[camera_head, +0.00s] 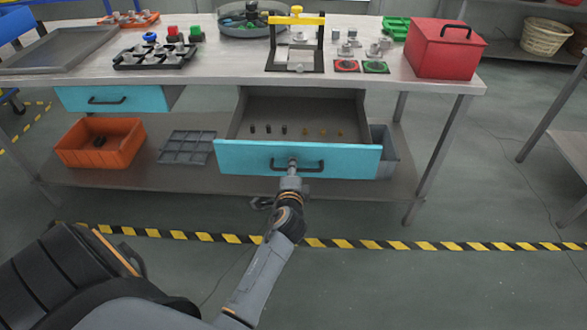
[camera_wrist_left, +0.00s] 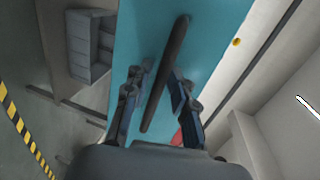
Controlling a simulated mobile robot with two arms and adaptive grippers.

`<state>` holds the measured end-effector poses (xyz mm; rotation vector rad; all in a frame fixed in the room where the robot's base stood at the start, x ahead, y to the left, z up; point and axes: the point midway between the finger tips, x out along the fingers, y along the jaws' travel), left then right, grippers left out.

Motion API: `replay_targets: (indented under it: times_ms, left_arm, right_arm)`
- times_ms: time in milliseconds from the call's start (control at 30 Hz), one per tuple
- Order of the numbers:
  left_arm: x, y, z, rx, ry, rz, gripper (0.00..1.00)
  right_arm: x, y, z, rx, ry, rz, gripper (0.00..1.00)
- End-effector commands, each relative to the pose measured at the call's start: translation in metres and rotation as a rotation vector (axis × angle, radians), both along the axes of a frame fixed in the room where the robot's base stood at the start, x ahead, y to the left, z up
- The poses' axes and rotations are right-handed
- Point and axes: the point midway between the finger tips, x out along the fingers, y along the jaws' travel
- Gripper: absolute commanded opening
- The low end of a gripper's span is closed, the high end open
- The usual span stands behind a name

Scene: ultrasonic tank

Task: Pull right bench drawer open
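The right bench drawer (camera_head: 230,158) is pulled well out from under the bench, its teal front facing me and its inside showing. Its dark bar handle (camera_head: 311,165) runs across the front; the handle also shows in the left wrist view (camera_wrist_left: 167,72). My left gripper (camera_head: 292,165) is at the middle of the handle. In the left wrist view its two fingers (camera_wrist_left: 158,85) stand apart on either side of the bar, with teal visible between finger and bar. Whether one finger touches the bar is unclear. My right gripper is not in view.
Several small dark and orange pieces (camera_head: 305,131) lie in the drawer. The left drawer (camera_head: 112,98) is shut. An orange bin (camera_head: 100,143) and a grey divided tray (camera_head: 186,147) sit on the lower shelf. A red box (camera_head: 444,50) stands on the bench (camera_head: 215,62). The floor in front is clear.

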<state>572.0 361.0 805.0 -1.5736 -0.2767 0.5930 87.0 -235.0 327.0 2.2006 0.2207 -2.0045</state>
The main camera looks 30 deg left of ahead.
Motion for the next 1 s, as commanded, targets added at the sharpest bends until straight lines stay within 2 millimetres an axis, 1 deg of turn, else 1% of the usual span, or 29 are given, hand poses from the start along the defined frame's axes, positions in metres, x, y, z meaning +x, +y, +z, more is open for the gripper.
replay_targets:
  times_ms: [267, 367, 467, 600, 733, 867, 1000]
  left_arm:
    - [0.0, -0.001, 0.0, -0.002, 0.0, -0.003, 0.32]
    - [-0.003, -0.004, 0.0, -0.002, 0.0, -0.003, 0.32]
    - [-0.014, -0.01, 0.002, -0.003, 0.0, -0.004, 0.32]
    - [-0.034, -0.022, 0.007, -0.005, 0.001, -0.002, 0.32]
    - [-0.051, -0.032, 0.011, -0.003, 0.002, -0.002, 0.32]
    - [-0.061, -0.037, 0.014, -0.003, 0.001, -0.001, 0.32]
    - [-0.063, -0.039, 0.015, -0.001, -0.001, 0.0, 0.32]
  right_arm:
    - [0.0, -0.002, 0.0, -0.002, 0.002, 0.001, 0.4]
    - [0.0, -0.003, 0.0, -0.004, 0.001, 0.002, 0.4]
    - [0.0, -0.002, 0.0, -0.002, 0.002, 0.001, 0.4]
    - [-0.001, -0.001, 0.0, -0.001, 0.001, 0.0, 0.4]
    - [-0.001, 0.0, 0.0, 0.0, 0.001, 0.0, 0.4]
    - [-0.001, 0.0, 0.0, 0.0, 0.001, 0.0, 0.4]
    - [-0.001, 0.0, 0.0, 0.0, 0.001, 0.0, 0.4]
